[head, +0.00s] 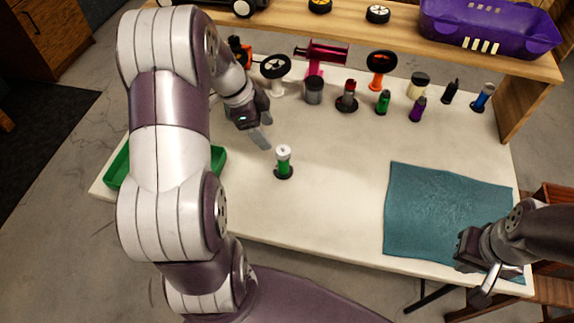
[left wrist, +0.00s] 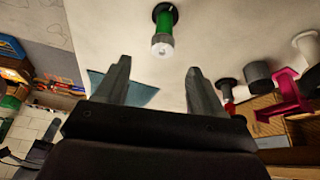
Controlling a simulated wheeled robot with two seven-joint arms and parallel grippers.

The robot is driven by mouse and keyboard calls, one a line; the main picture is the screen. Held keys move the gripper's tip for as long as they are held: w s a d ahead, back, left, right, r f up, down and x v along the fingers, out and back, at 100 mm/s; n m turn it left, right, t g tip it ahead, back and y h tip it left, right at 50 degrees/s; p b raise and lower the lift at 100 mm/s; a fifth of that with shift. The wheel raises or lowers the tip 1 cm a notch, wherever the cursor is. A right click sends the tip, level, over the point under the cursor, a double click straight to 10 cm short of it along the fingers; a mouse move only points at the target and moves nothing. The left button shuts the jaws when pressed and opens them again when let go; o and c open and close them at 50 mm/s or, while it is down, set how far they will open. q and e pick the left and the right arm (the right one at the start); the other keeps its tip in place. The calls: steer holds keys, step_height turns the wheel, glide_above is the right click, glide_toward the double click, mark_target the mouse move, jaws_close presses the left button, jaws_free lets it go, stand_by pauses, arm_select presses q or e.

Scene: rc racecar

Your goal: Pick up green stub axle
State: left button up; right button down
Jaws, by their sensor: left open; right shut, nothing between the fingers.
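A green upright piece with a white top on a black round base (head: 284,165), which looks like the green stub axle, stands on the white table near its middle. It also shows in the left wrist view (left wrist: 163,38), beyond the fingertips, near the top edge. My left gripper (head: 264,128) is open and empty, behind and a little left of this piece in the head view, apart from it. The left wrist view shows the gap between its fingers (left wrist: 158,72). My right gripper (head: 480,272) is shut and empty over the teal mat's front right corner.
A teal mat (head: 440,205) lies at the right. A green tray (head: 117,168) is partly hidden behind my left arm. Small bottles, including a green one (head: 383,103), and stands line the back, below a wooden shelf (head: 390,35) with a purple car body (head: 485,25).

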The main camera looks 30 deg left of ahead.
mark_target(279, 150)
arm_select(q)
steer(key=x, duration=1.2)
steer(key=shift+w+a+f+p, duration=0.15)
steer(key=shift+w+f+p, duration=0.1)
steer(key=shift+f+p, duration=0.1)
steer(key=shift+r, duration=0.1)
steer(key=c, duration=1.1)
